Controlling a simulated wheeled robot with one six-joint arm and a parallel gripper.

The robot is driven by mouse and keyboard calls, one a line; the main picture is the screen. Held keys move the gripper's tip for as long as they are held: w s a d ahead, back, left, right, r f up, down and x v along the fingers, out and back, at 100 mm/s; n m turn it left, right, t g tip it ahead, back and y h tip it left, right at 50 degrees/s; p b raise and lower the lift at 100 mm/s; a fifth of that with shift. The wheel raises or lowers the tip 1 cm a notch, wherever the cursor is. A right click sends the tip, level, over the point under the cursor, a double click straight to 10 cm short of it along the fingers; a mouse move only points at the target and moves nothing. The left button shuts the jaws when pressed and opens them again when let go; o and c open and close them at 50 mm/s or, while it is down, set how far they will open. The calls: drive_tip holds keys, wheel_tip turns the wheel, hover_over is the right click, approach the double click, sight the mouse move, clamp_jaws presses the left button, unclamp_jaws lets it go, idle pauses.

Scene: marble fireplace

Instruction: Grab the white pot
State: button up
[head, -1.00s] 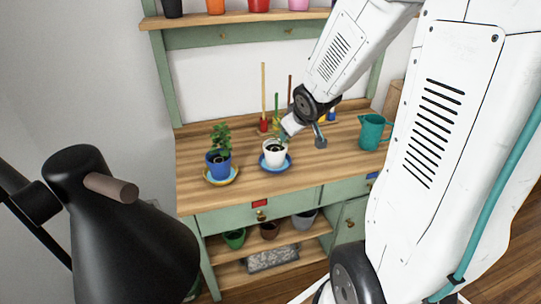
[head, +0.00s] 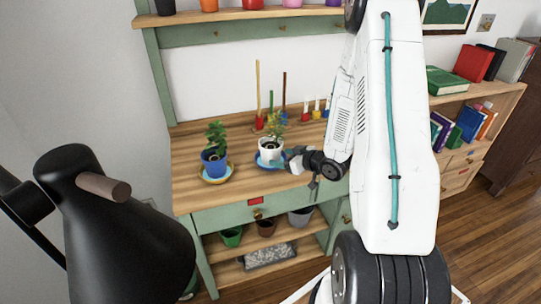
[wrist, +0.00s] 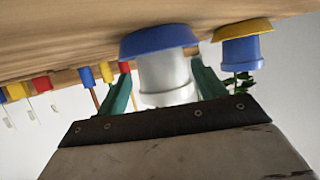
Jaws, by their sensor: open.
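My gripper (head: 290,158) is low at the pot's right side in the head view. In the wrist view, where the scene is upside down, the white pot (wrist: 165,78) shows between the two teal fingers of my gripper (wrist: 160,66), with the blue saucer (wrist: 158,39) beyond. The fingers are open, one on each side of the pot; I cannot tell whether either touches it.
A blue pot (head: 214,161) with a plant stands on a yellow saucer (head: 217,178) close on the left. Coloured tool holders (head: 307,115) stand behind to the right. A shelf (head: 240,15) with pots is above. A black lamp (head: 125,220) fills the lower left. The bench front is clear.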

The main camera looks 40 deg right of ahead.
sight(274, 155)
drive_tip(key=x, duration=0.5)
drive_tip(key=shift+w, duration=0.1)
drive_tip(key=c, duration=1)
drive_tip(key=shift+o, duration=0.2)
drive_tip(key=shift+r, duration=0.2)
